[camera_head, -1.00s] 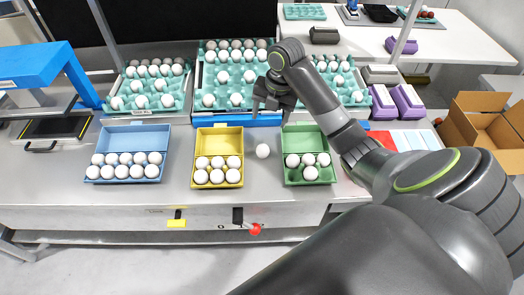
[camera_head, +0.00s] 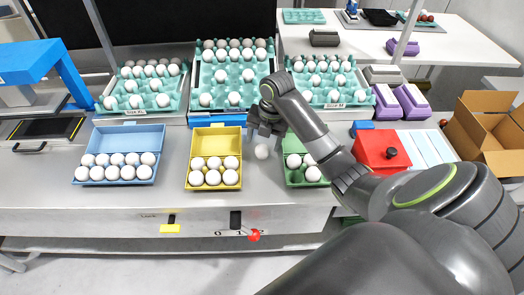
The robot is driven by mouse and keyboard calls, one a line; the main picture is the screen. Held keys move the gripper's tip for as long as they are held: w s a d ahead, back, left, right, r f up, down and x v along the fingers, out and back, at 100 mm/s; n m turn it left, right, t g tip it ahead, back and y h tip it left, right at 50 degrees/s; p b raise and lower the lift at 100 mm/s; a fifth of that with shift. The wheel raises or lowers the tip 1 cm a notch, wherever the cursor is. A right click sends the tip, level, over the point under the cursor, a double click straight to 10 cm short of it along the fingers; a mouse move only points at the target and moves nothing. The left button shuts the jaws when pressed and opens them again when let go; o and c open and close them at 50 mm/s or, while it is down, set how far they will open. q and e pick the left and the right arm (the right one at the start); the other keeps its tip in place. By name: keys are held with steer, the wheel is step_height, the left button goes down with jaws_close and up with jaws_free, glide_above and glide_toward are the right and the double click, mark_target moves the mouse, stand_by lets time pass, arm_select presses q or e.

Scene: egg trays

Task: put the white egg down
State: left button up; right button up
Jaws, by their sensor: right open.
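A white egg (camera_head: 262,151) lies on the grey bench between the yellow egg box (camera_head: 217,137) and the green egg box (camera_head: 296,178). My right gripper (camera_head: 266,138) is open, with its fingertips just above and behind the egg in the head view. I cannot tell whether the fingers touch it. The yellow box holds two rows of white eggs. The green box holds white eggs too, but my right arm hides much of it. My left gripper is out of view.
A blue box (camera_head: 124,136) of white eggs stands at the left. Teal egg trays (camera_head: 235,105) stand behind the boxes. A red box (camera_head: 377,147) with a dark knob is right of my arm. The bench in front of the boxes is clear.

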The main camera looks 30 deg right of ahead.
mark_target(263, 146)
steer(key=shift+a+f+p, duration=0.15)
steer(key=shift+f+p, duration=0.15)
steer(key=shift+f, duration=1.6)
steer(key=c, duration=0.8)
steer(key=shift+o, duration=0.2)
step_height(263, 146, up, 7)
steer(key=shift+w+r+b, duration=0.1)
steer(key=shift+b, duration=0.5)
steer(key=shift+r+p, duration=0.5)
steer(key=shift+r, duration=0.3)
steer(key=shift+r+p, duration=0.35)
steer(key=shift+r, duration=0.1)
